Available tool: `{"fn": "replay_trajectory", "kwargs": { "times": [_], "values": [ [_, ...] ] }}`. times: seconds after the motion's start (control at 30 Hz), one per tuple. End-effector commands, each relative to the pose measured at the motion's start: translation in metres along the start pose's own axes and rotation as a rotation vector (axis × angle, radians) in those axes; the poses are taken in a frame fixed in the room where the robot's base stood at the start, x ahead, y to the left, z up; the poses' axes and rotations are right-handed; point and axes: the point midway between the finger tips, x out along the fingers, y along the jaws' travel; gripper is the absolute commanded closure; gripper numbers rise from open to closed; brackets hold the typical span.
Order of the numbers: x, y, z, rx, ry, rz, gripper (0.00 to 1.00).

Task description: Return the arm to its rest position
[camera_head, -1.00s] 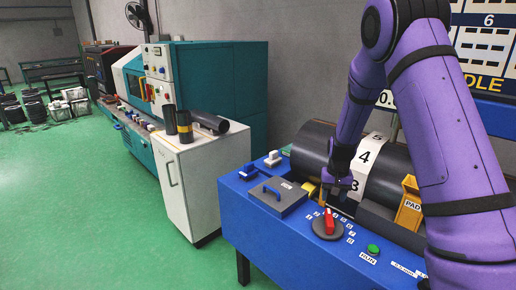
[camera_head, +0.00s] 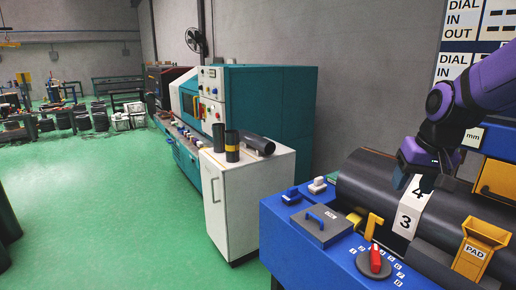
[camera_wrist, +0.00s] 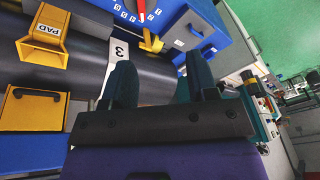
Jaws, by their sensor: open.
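My purple arm comes in from the right of the head view. My gripper (camera_head: 420,170) hangs above the large dark cylinder (camera_head: 370,185), close to the white band numbered 4 and 3 (camera_head: 410,208). In the wrist view my gripper (camera_wrist: 160,78) has its two dark fingers spread apart with nothing between them. The dark cylinder (camera_wrist: 165,80) and the band's 3 (camera_wrist: 120,53) show behind the fingers. In the head view the fingertips partly overlap the cylinder, so the exact gap is hard to tell.
The blue bench (camera_head: 290,235) carries a grey box with a blue handle (camera_head: 315,226), a red knob (camera_head: 375,260) and a yellow PAD holder (camera_head: 478,248). A white cabinet (camera_head: 235,200) with several dark cylinders stands left. Green floor (camera_head: 120,190) is open beyond.

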Motion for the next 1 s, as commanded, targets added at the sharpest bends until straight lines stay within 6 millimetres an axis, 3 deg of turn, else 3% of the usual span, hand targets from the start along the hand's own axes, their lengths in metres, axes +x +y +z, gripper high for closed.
{"fn": "replay_trajectory", "kwargs": {
  "times": [0.1,0.3,0.6,0.8,1.0],
  "values": [
    [-0.029,-0.004,0.027,-0.032,0.041,-0.004,0.47],
    [-0.065,-0.007,0.074,-0.082,0.100,0.002,0.47],
    [-0.096,-0.005,0.141,-0.144,0.180,0.024,0.47],
    [-0.101,-0.003,0.161,-0.162,0.204,0.036,0.47],
    [-0.102,-0.003,0.164,-0.164,0.206,0.038,0.47]
  ]
}}
